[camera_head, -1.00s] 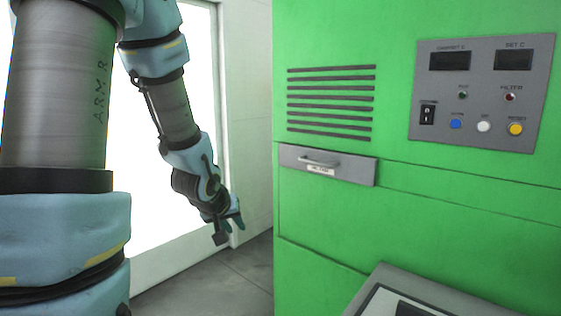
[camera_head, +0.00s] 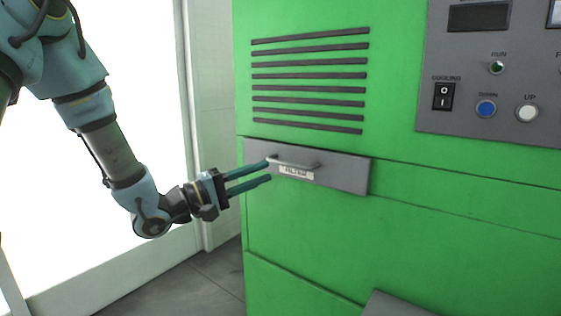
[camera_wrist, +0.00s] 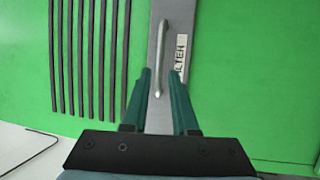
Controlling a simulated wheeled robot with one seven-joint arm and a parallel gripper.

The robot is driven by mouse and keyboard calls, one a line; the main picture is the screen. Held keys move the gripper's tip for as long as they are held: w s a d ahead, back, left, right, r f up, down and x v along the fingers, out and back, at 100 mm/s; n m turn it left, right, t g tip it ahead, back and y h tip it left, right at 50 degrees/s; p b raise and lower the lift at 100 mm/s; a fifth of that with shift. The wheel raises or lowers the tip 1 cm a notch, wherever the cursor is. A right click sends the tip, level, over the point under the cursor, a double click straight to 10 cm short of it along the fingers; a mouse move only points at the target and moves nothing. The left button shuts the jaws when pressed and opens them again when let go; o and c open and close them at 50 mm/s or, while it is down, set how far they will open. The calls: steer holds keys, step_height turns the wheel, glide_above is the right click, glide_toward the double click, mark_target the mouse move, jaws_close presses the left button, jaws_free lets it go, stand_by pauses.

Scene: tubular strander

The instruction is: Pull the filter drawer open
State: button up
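The filter drawer (camera_head: 345,173) is a grey front panel set in the green cabinet, below the vent slots. It looks shut, flush with the cabinet. Its bar handle (camera_head: 293,163) sits above a white label. My gripper (camera_head: 268,171) points at the handle from the left, fingers apart. In the wrist view the drawer front (camera_wrist: 160,115) runs up the picture between my gripper's two teal fingers (camera_wrist: 161,78). The handle (camera_wrist: 162,55) lies mostly ahead of the fingertips, its near end between them. I see no finger closed on it; contact cannot be told.
Dark vent slots (camera_head: 310,80) lie above the drawer. A control panel (camera_head: 490,110) with a switch and buttons is at the upper right. A grey box edge (camera_head: 395,305) juts out at the bottom. A bright window or door (camera_head: 100,190) stands behind my arm.

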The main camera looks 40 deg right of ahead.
mark_target(286, 164)
steer(key=p+x, duration=0.1)
steer(key=x, duration=0.6)
steer(key=shift+s+d, duration=0.1)
steer(key=shift+d, duration=0.15)
steer(key=shift+c, duration=0.2)
jaws_close()
stand_by(1.0)
